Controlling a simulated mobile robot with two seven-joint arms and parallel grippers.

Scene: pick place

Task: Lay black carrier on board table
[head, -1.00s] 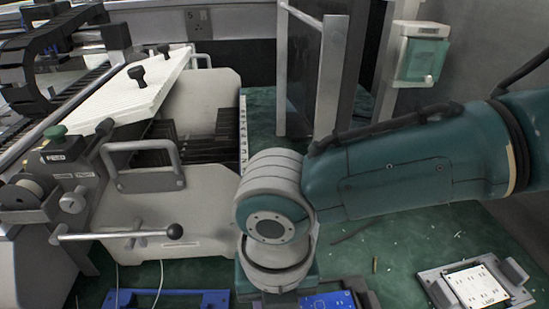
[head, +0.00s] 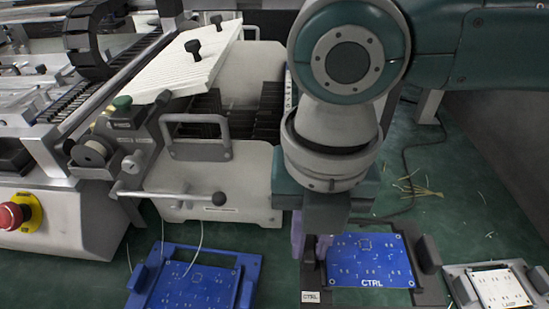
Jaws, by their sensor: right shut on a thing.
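The black carrier (head: 345,299) holds a blue board (head: 369,262) printed CTRL and sits at the lower middle right in the head view. My right gripper (head: 310,246) comes down over its left side, and its purple fingers are shut on the black carrier there. The carrier looks level; whether it touches the green surface (head: 455,215) below cannot be told. The green surface appears to be the board table top. My right wrist hides part of the carrier's back left corner. My left gripper is not in view.
A blue carrier (head: 247,268) with a blue board lies to the left. A grey carrier (head: 460,287) with a white board lies close on the right. A white machine (head: 220,185) with a lever stands behind on the left. Yellowish scraps (head: 420,190) lie behind.

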